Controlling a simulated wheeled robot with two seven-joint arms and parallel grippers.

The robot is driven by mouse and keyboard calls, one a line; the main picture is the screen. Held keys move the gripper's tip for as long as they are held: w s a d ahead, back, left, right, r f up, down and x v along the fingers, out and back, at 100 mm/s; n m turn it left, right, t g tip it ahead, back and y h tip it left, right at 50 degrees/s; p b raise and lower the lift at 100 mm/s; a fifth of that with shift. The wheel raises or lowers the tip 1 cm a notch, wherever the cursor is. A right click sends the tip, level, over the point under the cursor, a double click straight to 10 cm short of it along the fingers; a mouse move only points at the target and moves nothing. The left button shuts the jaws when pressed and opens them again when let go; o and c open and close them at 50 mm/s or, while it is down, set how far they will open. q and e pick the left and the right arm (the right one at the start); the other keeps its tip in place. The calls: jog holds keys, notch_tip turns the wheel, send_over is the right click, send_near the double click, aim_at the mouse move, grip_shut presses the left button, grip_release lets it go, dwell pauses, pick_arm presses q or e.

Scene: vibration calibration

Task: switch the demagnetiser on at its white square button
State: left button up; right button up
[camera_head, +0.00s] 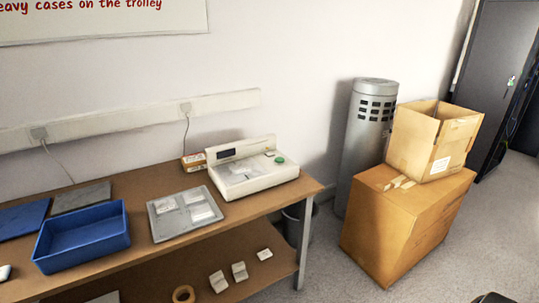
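A cream bench device with a dark display, which I take to be the demagnetiser (262,186), stands near the right end of the wooden bench. A round green button (280,160) shows at the right of its top. A small pale mark (269,153) lies just left of the green button; it is too small to tell whether it is the white square button. A pale label or plate covers part of the top. Neither gripper can be made out, and nothing touches the device.
A grey tray (158,231) with pale packets and a blue bin (85,258) stand left of the device on the bench (137,182). A small orange box (193,166) is behind it. Cardboard boxes (400,236) and a grey cylinder (357,150) stand right, on the floor.

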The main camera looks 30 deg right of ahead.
grip_shut()
dwell(1.5)
